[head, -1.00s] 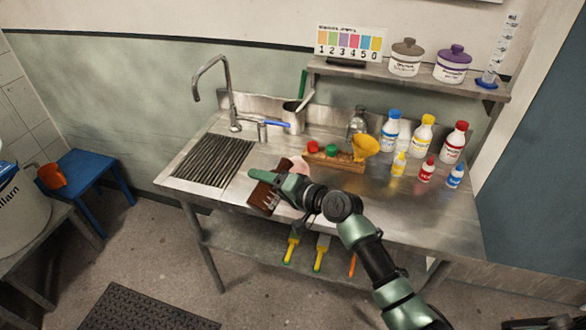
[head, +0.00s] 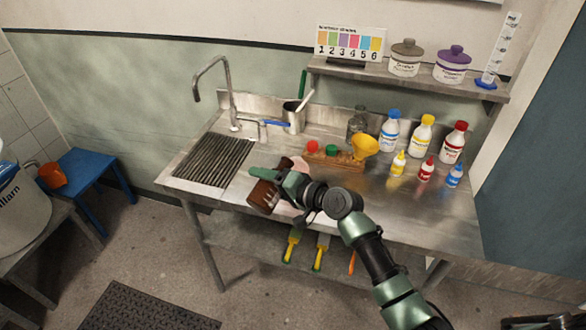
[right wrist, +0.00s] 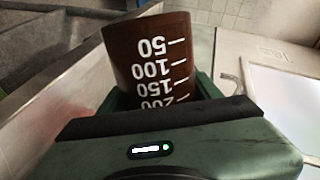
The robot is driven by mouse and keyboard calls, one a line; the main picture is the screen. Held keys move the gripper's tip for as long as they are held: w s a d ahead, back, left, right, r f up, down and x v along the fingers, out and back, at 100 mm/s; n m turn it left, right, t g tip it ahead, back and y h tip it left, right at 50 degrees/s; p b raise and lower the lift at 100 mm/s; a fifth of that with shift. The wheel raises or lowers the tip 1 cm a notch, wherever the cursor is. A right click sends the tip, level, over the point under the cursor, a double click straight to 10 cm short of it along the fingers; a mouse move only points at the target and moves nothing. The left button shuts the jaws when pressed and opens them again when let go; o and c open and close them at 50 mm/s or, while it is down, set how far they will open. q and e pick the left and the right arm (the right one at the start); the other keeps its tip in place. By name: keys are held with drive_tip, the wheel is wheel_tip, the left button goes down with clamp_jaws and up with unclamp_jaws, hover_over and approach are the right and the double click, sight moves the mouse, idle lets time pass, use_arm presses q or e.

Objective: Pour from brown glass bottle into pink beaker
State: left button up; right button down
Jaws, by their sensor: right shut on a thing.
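The brown glass bottle (head: 262,197) is in my right gripper (head: 272,182), above the front part of the steel bench, and looks tilted. In the right wrist view the brown bottle (right wrist: 150,55) shows white volume marks, upside down there, between the green jaws. A pink thing (head: 299,166), which looks like the pink beaker, shows just behind the gripper and is mostly hidden by it. I cannot tell whether the bottle's mouth is over it. My left gripper is not in view.
A wooden rack with red and green caps (head: 345,163) and a yellow funnel (head: 365,147) stand behind the gripper. Several bottles stand at the right of the bench (head: 420,215). A tap (head: 228,90) and ribbed drainer (head: 212,161) are at the left.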

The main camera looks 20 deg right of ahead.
drive_tip(key=shift+w+d+r+m+p, duration=0.3)
drive_tip(key=shift+r+m+p, duration=0.3)
drive_tip(key=shift+p, duration=0.1)
idle(1.4)
drive_tip(key=shift+r+g+p, duration=0.25)
drive_tip(key=shift+g+p, duration=0.05)
drive_tip(key=shift+p, duration=0.1)
idle(1.3)
